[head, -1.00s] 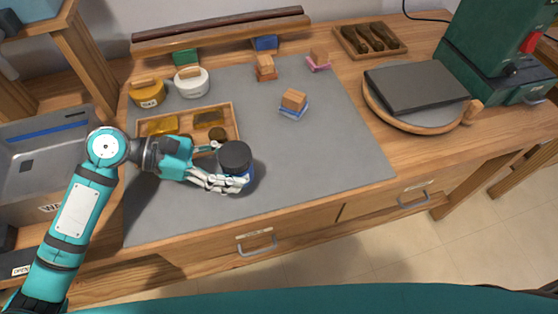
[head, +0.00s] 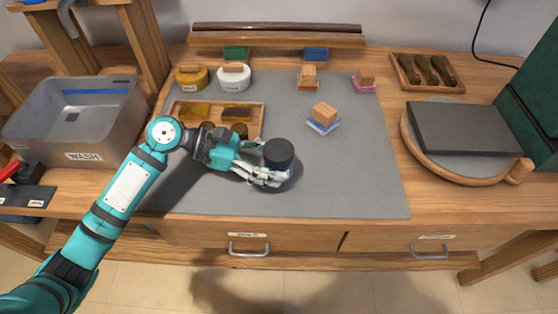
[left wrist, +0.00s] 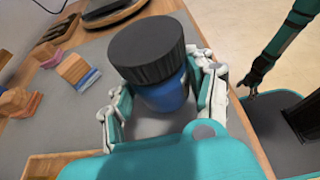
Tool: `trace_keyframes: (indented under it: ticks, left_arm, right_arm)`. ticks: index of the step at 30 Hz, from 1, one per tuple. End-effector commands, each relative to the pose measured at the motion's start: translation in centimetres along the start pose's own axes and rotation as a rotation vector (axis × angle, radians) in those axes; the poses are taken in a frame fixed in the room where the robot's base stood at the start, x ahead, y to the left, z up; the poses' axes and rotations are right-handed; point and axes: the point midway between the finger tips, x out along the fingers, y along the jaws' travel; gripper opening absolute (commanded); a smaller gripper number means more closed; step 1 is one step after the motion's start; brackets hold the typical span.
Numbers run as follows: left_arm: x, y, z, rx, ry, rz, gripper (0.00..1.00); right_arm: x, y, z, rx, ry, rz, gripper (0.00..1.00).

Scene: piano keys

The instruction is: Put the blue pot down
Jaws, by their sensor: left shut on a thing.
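The blue pot has a wide black lid (head: 278,153). In the left wrist view its blue body (left wrist: 165,95) stands upright between the fingers. My left gripper (head: 268,176) is shut on the blue pot over the front part of the grey mat (head: 350,190). In the left wrist view my left gripper (left wrist: 160,105) has fingers on both sides of the pot. I cannot tell whether the pot's base touches the mat, as the fingers and the pot hide it. My right gripper does not show in the head view.
A wooden tray (head: 262,112) lies behind my left gripper. A yellow pot (head: 190,77) and a white pot (head: 233,76) stand at the back left. A wooden block on a blue base (head: 323,115) is right of the pot. The mat's front right is clear.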

Motion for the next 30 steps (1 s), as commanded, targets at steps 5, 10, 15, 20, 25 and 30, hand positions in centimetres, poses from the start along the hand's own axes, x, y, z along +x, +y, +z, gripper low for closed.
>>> trace_keyframes:
  ticks: [5, 10, 15, 20, 25, 30]
  left_arm:
    - [1.1, 2.8, 0.3, 0.000, -0.002, 0.001, 0.00]
    - [1.5, 3.3, -0.2, -0.002, -0.001, 0.000, 0.00]
    - [2.4, 3.3, -2.4, -0.004, -0.001, 0.000, 0.00]
    - [2.7, 3.3, -3.0, 0.000, -0.001, 0.001, 0.00]
    - [2.6, 3.2, -3.0, 0.000, -0.001, 0.001, 0.00]
    - [2.8, 3.2, -3.3, -0.002, 0.001, 0.001, 0.64]
  right_arm:
    - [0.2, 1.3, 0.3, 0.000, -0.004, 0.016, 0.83]
    - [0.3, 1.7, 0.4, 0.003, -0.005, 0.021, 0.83]
    - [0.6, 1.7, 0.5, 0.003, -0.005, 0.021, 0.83]
    - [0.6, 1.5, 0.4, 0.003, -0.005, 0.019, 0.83]
    - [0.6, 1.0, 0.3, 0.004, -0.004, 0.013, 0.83]
    - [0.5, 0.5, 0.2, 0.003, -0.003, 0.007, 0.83]
